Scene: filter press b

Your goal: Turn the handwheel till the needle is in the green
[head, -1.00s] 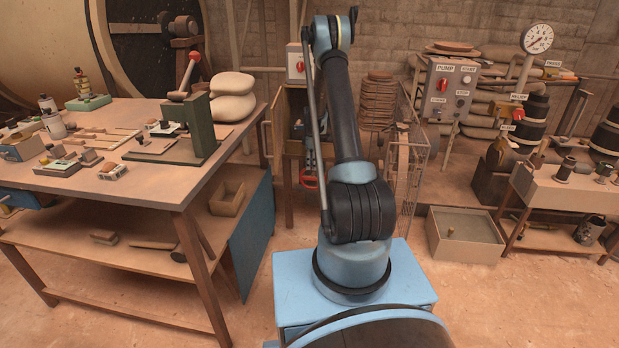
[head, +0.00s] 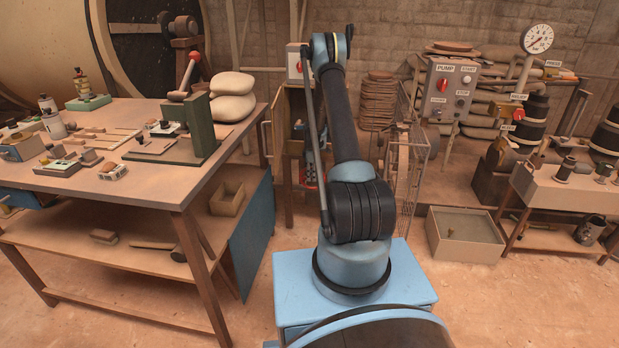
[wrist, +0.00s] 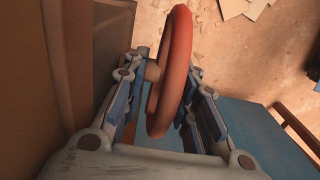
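The red handwheel (wrist: 178,50) shows nearly edge-on in the wrist view, with its short hub at its left side. My gripper (wrist: 167,72) has its fingers spread on either side of the wheel. The right finger is close to the wheel; whether it touches is unclear. A gap shows between the left finger and the rim. In the head view my arm hides most of the wheel and gripper. A round white gauge (head: 537,39) stands at the upper right; it has a dark needle, but its reading and any green zone are too small to tell.
A brown panel (wrist: 30,80) stands close on the left of my gripper. A wire cage (head: 408,165) is right of my arm. A cluttered workbench (head: 150,190) fills the left. A pump control box (head: 452,88) and an open bin (head: 465,235) are at the right.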

